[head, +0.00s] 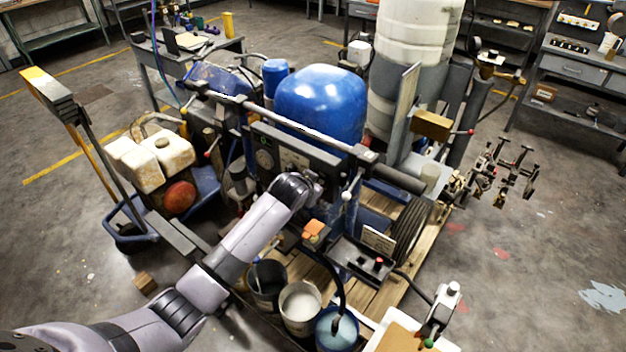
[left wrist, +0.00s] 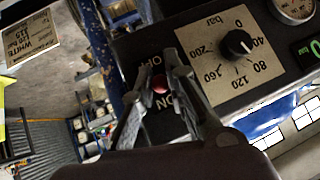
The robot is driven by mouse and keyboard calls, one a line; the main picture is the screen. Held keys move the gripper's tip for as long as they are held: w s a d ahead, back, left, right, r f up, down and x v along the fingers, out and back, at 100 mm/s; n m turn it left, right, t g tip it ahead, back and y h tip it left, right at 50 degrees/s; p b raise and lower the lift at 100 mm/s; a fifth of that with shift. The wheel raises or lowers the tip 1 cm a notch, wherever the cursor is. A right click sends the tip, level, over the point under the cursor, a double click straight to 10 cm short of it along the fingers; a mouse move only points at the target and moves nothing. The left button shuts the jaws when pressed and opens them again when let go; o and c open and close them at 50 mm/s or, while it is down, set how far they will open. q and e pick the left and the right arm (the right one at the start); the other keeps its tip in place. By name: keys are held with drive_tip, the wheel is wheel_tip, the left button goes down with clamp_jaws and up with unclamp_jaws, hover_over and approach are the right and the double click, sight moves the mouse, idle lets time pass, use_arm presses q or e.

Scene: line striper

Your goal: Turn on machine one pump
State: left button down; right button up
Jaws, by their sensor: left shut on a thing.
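The striping machine with a blue tank (head: 320,100) stands in the middle of the head view. My left arm reaches to its dark control panel (head: 283,150), with the left gripper (head: 312,188) against the panel. In the left wrist view, the left gripper's fingers (left wrist: 168,78) are shut on a red-tipped pump switch (left wrist: 159,85). The switch lies between the printed words OFF and ON; I cannot tell which way it is set. Beside it is a pressure dial plate (left wrist: 220,55) marked in bar with a black knob (left wrist: 238,43). My right gripper is not in view.
A round gauge (left wrist: 295,9) and a green display (left wrist: 309,50) sit beside the dial. Below the panel, paint buckets (head: 300,306) stand on a wooden pallet (head: 388,290). A hand cart (head: 135,238) is at left. Workbenches line the back.

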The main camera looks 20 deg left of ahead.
use_arm(q)
drive_tip(key=shift+w+r+g, duration=0.15)
drive_tip(key=shift+r+g, duration=0.15)
drive_tip(key=shift+g, duration=0.3)
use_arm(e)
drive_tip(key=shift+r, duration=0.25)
use_arm(q)
drive_tip(key=c, duration=1.6)
unclamp_jaws()
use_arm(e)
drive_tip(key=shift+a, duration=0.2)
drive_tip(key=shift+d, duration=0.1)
use_arm(q)
drive_tip(key=shift+r, duration=0.1)
drive_tip(key=v, duration=1.2)
drive_tip(key=shift+w+d, duration=0.1)
drive_tip(key=shift+d, duration=0.05)
